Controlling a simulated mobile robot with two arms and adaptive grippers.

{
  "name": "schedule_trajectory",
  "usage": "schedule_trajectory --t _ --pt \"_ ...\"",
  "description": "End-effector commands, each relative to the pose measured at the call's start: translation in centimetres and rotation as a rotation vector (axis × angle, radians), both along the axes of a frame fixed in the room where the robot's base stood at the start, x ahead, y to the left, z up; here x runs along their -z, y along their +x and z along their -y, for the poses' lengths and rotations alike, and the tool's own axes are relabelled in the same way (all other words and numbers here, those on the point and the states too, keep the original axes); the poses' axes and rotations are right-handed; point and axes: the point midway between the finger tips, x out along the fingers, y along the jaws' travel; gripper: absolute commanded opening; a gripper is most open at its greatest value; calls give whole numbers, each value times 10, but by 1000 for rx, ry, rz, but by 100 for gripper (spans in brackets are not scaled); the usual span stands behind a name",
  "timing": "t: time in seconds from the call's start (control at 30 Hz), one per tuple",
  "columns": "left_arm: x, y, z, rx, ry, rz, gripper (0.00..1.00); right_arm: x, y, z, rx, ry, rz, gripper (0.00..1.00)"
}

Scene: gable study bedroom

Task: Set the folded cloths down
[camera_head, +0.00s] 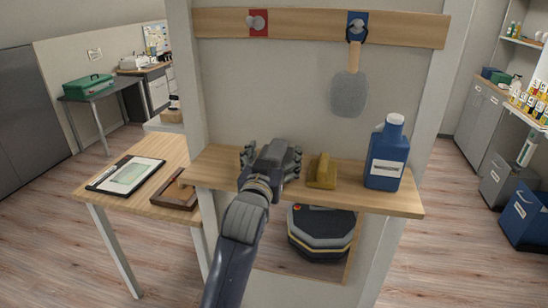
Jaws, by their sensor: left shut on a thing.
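My left gripper (271,156) reaches over the wooden wall shelf (400,203), its fingers to either side of the hand. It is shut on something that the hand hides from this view. No other folded cloth shows clearly. My right gripper is not in view.
A blue bottle (387,155) stands on the shelf's right part. A grey paddle-like tool (349,92) hangs from the blue hook above. A clipboard (126,175) and wooden tray (176,193) lie on the left table. A black-and-yellow machine (320,233) sits below the shelf.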

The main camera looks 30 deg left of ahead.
Motion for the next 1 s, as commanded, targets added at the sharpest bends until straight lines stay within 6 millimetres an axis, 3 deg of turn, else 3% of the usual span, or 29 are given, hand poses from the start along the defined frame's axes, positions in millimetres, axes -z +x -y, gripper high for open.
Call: schedule_trajectory --t 0.1,0.13,0.2,0.7,0.87,1.0 --pt "4 0 0 0 0 1 57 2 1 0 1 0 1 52" --pt "3 0 0 0 0 0 87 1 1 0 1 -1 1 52" --pt "3 0 0 0 0 0 100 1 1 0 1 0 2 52" --pt "-1 -1 0 0 0 0 100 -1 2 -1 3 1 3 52" --pt "2 -18 5 1 0 0 100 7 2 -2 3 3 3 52" --pt "3 -44 12 1 -1 0 100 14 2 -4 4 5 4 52"
